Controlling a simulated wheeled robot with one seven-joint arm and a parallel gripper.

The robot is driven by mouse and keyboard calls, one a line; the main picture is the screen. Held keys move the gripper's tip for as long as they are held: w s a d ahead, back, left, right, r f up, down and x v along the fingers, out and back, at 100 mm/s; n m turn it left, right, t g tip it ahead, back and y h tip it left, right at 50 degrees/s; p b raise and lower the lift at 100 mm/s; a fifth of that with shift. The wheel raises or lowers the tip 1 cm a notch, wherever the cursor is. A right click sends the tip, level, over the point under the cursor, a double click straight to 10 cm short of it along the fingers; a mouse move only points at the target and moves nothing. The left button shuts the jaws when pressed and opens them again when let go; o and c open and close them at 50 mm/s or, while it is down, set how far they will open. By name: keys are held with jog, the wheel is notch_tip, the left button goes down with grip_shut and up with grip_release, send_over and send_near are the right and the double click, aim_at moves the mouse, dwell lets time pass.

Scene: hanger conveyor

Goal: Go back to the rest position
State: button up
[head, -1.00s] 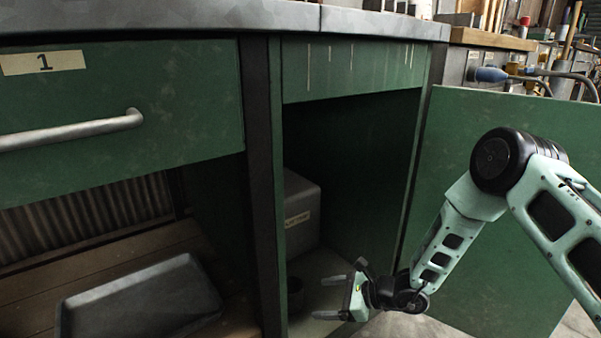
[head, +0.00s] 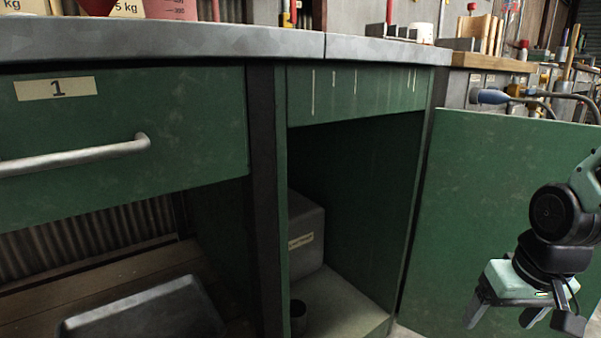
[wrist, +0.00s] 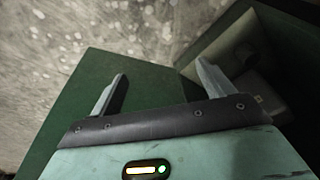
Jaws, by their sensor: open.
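My gripper (head: 503,318) is open and empty at the lower right of the head view. It hangs in front of the open green door (head: 500,200), pointing down, outside the cupboard. In the wrist view its two fingers (wrist: 160,88) stand wide apart with nothing between them. Beyond them are the green door (wrist: 100,72), the speckled floor (wrist: 90,30) and part of the cupboard.
The open cupboard holds a grey box (head: 307,240) with a label and a small dark cup (head: 298,318). A drawer marked 1 (head: 120,150) is shut, above a dark tray (head: 145,318). Tools and a blue-handled item (head: 490,96) line the bench at right.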

jog(key=s+a+r+n+g+p, duration=0.1)
jog(key=s+a+r+n+p, duration=0.3)
jog(key=s+a+r+p, duration=0.45)
jog(key=s+a+r+n+g+p, duration=0.1)
jog(key=s+a+r+n+p, duration=0.4)
jog(key=a+r+p, duration=0.65)
notch_tip(320, 180, up, 37)
jog(key=d+p, duration=0.2)
jog(key=p, duration=3.2)
jog(key=shift+d+m, duration=0.25)
jog(key=shift+m, duration=0.15)
